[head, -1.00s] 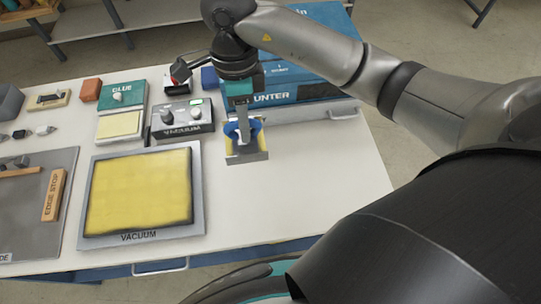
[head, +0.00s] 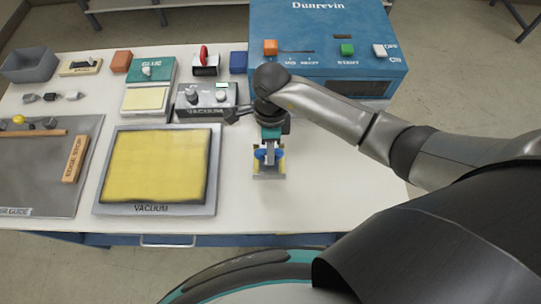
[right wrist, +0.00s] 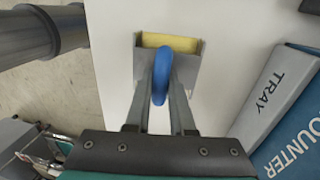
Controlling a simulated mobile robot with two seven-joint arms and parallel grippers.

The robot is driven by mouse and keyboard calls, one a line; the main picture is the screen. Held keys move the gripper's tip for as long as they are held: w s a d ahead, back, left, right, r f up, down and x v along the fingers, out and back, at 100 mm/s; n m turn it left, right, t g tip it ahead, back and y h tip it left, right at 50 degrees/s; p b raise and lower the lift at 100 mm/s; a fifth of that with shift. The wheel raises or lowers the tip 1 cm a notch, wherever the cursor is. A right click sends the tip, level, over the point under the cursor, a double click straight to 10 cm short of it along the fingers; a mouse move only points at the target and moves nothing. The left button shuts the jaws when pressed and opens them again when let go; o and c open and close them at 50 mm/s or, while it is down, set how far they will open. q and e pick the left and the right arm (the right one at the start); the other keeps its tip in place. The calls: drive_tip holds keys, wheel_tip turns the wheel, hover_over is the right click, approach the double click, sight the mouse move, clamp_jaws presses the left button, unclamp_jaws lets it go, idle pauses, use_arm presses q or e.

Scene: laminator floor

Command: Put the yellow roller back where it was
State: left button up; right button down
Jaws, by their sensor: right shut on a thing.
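The yellow roller (head: 257,168) is over the right part of the white table in the head view, right of the yellow vacuum mat. In the right wrist view, the roller (right wrist: 165,40) shows as a yellow strip inside a grey metal bracket (right wrist: 140,62). I cannot tell whether the bracket touches the table. My left gripper is not in view.
A vacuum box (head: 206,100) and a yellow vacuum mat (head: 158,165) lie left of the gripper. The blue laminator (head: 325,45) stands behind. The table right of the gripper is clear.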

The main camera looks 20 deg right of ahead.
drive_tip(key=shift+f, duration=1.75)
drive_tip(key=shift+f+b, duration=0.2)
drive_tip(key=shift+b, duration=0.1)
drive_tip(key=c, duration=0.8)
unclamp_jaws()
drive_tip(key=shift+r, duration=0.15)
drive_tip(key=r, duration=0.4)
drive_tip(key=w+r, duration=0.1)
drive_tip(key=r, duration=0.7)
drive_tip(key=shift+w+d, duration=0.3)
drive_tip(key=shift+w, duration=0.1)
